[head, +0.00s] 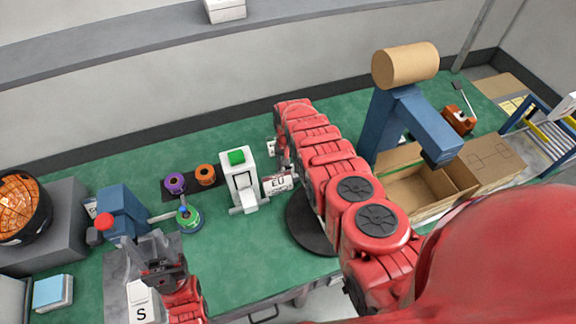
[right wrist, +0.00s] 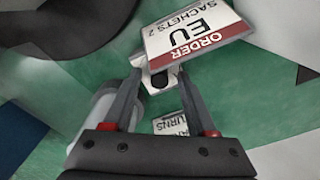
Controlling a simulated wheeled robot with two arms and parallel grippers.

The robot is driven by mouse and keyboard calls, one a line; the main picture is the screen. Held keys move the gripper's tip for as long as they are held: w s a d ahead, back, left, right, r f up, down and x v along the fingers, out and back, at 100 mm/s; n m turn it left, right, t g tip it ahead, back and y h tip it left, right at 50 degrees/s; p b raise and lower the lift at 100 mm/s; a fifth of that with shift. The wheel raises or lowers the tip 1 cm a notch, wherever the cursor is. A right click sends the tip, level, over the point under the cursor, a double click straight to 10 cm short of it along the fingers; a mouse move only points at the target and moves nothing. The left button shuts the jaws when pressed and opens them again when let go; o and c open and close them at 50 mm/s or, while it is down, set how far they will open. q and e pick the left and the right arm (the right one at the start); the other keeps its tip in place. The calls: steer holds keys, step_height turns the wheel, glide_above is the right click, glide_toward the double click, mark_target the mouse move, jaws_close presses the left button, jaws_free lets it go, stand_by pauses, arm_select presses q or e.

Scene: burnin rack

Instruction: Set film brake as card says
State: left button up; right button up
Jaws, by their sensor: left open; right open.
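The order card (head: 278,184) stands on the green bench beside a white device. In the right wrist view the card (right wrist: 196,36) reads "ORDER", "EU" and "SACHETS 2". My right gripper (right wrist: 160,72) is open, with its fingertips just short of the card's lower edge; I cannot tell whether they touch it. No part is clearly marked as the film brake. A blue stand (head: 382,115) carries a large brown roll (head: 405,65). My left gripper (head: 165,268) is open at the lower left, beside a grey block with a white "S" face (head: 143,303).
A white device with a green top (head: 237,157) stands left of the card. Purple (head: 174,183) and orange (head: 205,174) spools lie nearby. A blue unit with a red knob (head: 104,221) is at left. An open cardboard box (head: 452,190) stands at right.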

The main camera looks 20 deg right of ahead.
steer(key=shift+r, duration=1.7)
step_height(320, 180, up, 14)
steer(key=p, duration=0.2)
